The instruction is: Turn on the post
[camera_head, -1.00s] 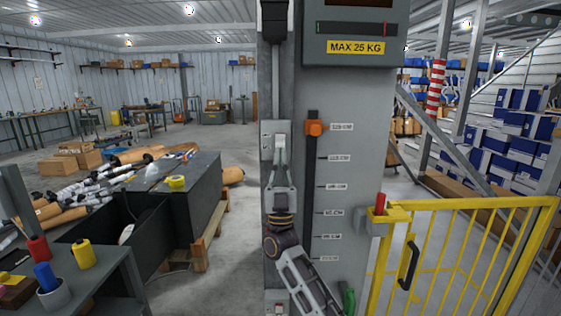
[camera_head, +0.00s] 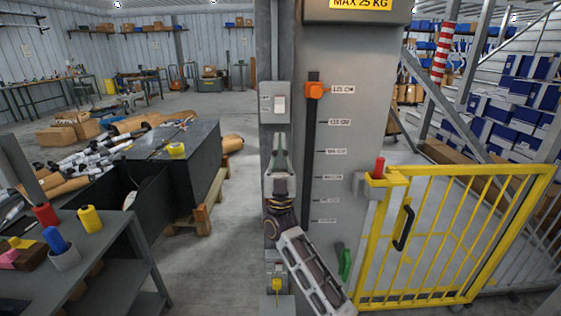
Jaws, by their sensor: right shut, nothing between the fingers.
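The grey post (camera_head: 350,145) stands upright in the middle, with a height scale and an orange slider (camera_head: 316,90) near the scale's top. A grey switch box with a white rocker switch (camera_head: 279,104) is on its left column. I cannot tell which way the rocker is set. My right gripper (camera_head: 279,138) points up just below the switch box, in front of the column. Its fingers are together and empty, and they appear apart from the rocker. The post's head with its "MAX 25 KG" label (camera_head: 360,4) is cut off at the top. My left gripper is not in view.
A yellow gate (camera_head: 455,235) with a black handle stands right of the post. A green handle (camera_head: 345,263) and a small yellow part (camera_head: 277,284) are low on the post. A dark bin (camera_head: 185,165) and a workbench (camera_head: 105,245) are at left, with clear floor between bin and post.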

